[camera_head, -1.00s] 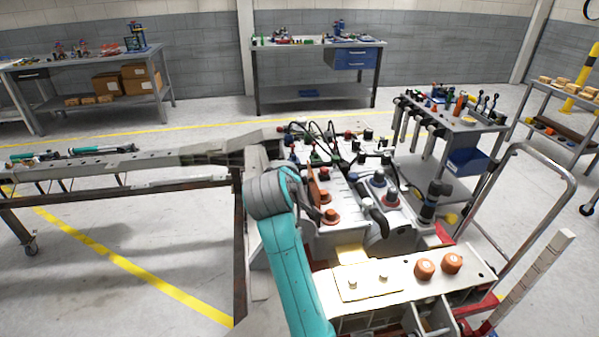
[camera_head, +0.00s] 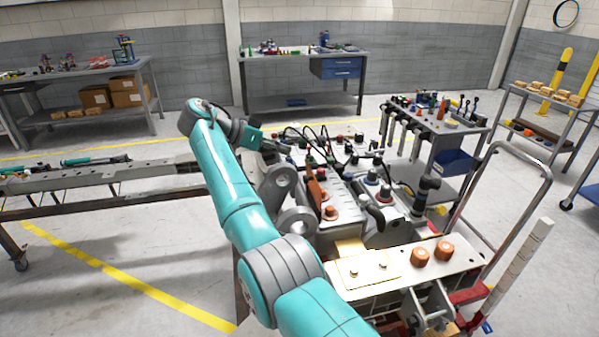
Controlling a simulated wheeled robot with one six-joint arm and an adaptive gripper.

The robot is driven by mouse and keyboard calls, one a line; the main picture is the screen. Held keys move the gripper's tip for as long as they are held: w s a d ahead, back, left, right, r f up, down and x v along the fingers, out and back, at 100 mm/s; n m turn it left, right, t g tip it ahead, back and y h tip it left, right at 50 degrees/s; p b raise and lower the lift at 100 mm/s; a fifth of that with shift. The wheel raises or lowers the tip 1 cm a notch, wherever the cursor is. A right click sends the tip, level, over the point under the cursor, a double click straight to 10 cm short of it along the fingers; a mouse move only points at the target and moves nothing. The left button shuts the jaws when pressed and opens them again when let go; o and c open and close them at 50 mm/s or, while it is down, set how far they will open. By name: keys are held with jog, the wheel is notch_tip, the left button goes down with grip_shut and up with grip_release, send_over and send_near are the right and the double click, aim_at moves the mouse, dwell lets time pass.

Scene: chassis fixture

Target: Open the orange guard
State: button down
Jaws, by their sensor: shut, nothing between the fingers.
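The orange guard (camera_head: 315,190) is a narrow upright orange-brown piece on the grey fixture (camera_head: 347,205), left of its middle. An orange round knob (camera_head: 331,213) sits just in front of it. I cannot tell the guard's hinge side at this size. My teal arm rises from the bottom and bends at the left. My gripper (camera_head: 270,147) is small and dark at the end of the arm, behind and left of the guard and apart from it. It is shut and empty. Its fingertips are hard to make out against the cables.
Black cables (camera_head: 312,138) and several knobs crowd the fixture's back. Two orange knobs (camera_head: 432,253) sit on the cream front plate (camera_head: 390,266). A tool cart (camera_head: 437,120) stands behind right, a metal handrail (camera_head: 520,200) at right, a long rail bench (camera_head: 100,175) at left.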

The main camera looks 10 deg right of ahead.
jog(key=shift+m, duration=0.4)
jog(key=x, duration=0.9)
jog(key=shift+s+d+r, duration=0.15)
jog(key=shift+d, duration=0.25)
jog(key=shift+s+a+f, duration=0.3)
jog(key=shift+a+f, duration=0.35)
jog(key=shift+s+a+f, duration=0.3)
jog(key=shift+a+f, duration=0.3)
jog(key=shift+a, duration=0.1)
jog(key=shift+h, duration=0.3)
